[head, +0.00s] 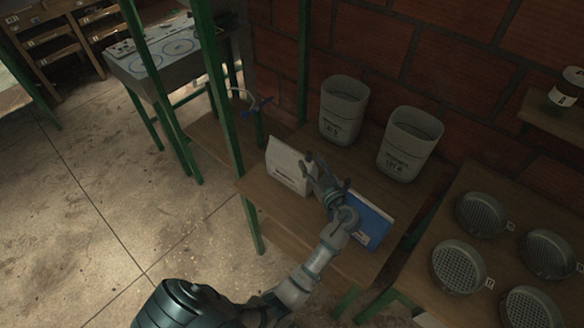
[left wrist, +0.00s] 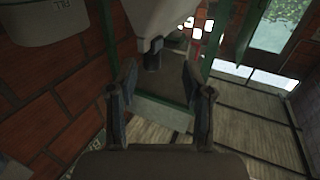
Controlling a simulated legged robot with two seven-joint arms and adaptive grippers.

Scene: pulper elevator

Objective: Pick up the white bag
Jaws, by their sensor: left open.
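The white bag (head: 287,166) stands upright on a wooden shelf (head: 277,206) in the head view, with dark print on its front. My left gripper (head: 324,178) is just to the right of the bag, with its fingers open, and overlaps the bag's right edge in the picture. In the left wrist view the two fingers (left wrist: 160,82) are spread apart with nothing between them. A pale shape that looks like the bag (left wrist: 165,18) is at the top, beyond the fingertips. I cannot tell whether a finger touches the bag. My right gripper is not in view.
A blue flat box (head: 371,218) lies just right of my gripper. Two pale bins, a left one (head: 342,112) and a right one (head: 409,145), stand behind by the brick wall. A green post (head: 219,88) rises left of the bag. Several round sieves (head: 458,266) lie at right.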

